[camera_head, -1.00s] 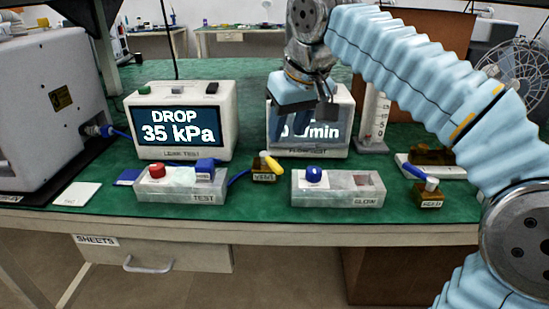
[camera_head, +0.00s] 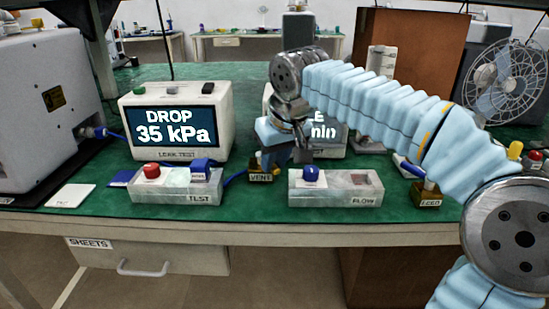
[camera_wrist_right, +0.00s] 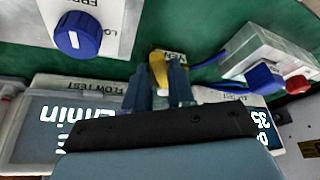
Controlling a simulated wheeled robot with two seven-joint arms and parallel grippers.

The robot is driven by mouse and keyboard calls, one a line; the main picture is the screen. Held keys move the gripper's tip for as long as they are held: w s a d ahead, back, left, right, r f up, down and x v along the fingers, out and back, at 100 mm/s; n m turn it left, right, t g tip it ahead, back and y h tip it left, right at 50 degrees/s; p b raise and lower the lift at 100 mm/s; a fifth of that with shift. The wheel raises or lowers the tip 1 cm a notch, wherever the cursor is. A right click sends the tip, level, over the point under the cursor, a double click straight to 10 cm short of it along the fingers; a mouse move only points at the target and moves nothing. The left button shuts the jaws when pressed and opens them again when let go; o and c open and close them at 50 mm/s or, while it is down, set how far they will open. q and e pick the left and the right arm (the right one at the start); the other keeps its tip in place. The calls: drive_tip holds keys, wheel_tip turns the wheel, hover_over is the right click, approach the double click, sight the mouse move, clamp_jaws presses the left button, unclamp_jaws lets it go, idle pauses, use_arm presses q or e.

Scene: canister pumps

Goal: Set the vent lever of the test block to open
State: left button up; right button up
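The vent lever is a yellow handle on a small brown block labelled VENT (camera_head: 261,176), on the green bench between the TEST block (camera_head: 176,186) and the FLOW block (camera_head: 336,188). In the head view my right gripper (camera_head: 276,157) is low over the block and hides most of the lever. In the right wrist view the yellow lever (camera_wrist_right: 158,70) shows between the two blue fingertips of my right gripper (camera_wrist_right: 160,82). The fingers stand apart, one on each side of it; whether they touch it is unclear. My left gripper is not in view.
The leak test meter (camera_head: 177,120) reads DROP 35 kPa. The flow test meter (camera_head: 332,140) stands behind my right gripper, partly hidden. A FEED block with a lever (camera_head: 426,194) is at right. A blue tube (camera_head: 236,178) runs beside the VENT block.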

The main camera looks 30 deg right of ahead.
clamp_jaws()
